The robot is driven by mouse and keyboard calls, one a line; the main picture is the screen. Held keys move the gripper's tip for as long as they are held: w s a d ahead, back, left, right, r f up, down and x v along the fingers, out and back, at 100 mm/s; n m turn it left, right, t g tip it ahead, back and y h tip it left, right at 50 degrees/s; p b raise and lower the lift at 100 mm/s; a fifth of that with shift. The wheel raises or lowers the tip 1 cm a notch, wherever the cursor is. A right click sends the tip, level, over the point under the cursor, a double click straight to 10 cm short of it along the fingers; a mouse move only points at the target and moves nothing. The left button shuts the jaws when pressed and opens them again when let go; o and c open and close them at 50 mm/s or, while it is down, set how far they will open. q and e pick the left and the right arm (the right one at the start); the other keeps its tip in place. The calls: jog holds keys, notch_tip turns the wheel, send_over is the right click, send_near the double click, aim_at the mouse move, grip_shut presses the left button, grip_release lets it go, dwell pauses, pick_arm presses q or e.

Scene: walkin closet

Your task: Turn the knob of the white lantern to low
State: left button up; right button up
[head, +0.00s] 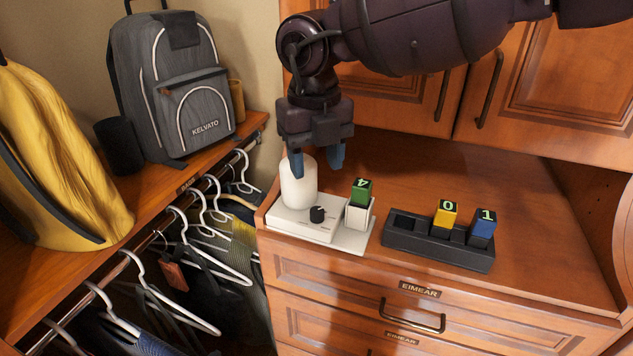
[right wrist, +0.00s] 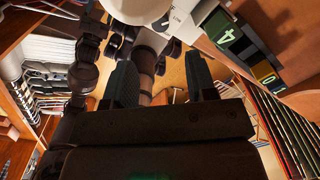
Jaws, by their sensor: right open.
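The white lantern (head: 299,187) stands upright on a flat white base at the left end of the wooden dresser top. Its black knob (head: 317,214) sits on the base, front right of the lantern's body; the setting marks are too small to read. My right gripper (head: 317,162) points down, open and empty, above and behind the knob, with one finger in front of the lantern's upper part in the picture. In the right wrist view the lantern (right wrist: 138,10) and the knob (right wrist: 163,22) show at the top edge, beyond the open fingers. My left gripper is not in view.
A green block marked 4 (head: 361,191) stands in a white holder right beside the lantern base. A black rack (head: 438,249) with yellow and blue blocks is farther right. Cabinet doors (head: 540,85) rise behind; hangers and a grey backpack (head: 175,90) are left. The back dresser top is clear.

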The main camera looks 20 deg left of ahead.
jog(key=shift+r, duration=0.7)
